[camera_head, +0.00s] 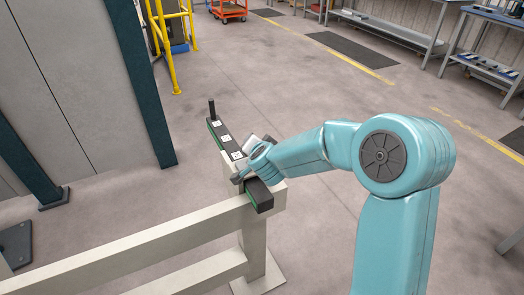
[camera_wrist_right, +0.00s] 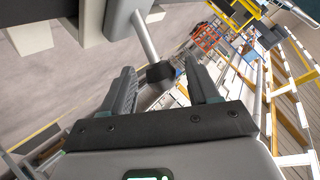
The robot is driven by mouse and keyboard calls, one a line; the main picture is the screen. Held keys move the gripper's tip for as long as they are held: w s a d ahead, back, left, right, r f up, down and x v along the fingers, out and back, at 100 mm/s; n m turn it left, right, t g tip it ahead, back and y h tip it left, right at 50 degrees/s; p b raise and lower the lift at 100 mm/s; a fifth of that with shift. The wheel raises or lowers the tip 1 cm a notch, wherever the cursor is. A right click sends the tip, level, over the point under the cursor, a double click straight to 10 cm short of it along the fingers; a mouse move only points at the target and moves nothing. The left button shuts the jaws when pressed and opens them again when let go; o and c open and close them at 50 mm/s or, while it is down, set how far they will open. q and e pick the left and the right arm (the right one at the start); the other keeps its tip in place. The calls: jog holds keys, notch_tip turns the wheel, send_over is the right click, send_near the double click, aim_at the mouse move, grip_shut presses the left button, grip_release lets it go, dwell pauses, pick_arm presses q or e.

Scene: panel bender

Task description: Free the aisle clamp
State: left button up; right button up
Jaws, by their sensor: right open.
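A long dark bar with white square marks (camera_head: 226,143) lies across the end of a beige rail, with a black upright peg at its far end. It may be the clamp's body; I cannot tell for sure. My right gripper (camera_head: 242,173) is at the near part of this bar and hides some of it. In the right wrist view my right gripper (camera_wrist_right: 160,70) is open. A grey lever (camera_wrist_right: 146,36) with a dark knob (camera_wrist_right: 160,73) points in between its two fingers. I cannot tell whether they touch it. My left gripper is in neither view.
The beige rail (camera_head: 140,246) runs to the lower left from its post (camera_head: 254,238). A grey panel (camera_head: 85,75) with dark posts stands at left, by a yellow guard frame (camera_head: 169,45). The floor on the right is open up to the benches (camera_head: 485,65).

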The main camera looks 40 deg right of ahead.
jog(key=p+v, duration=0.2)
jog(key=v, duration=1.1)
jog(key=shift+p, duration=0.35)
jog(key=shift+s+r, duration=0.1)
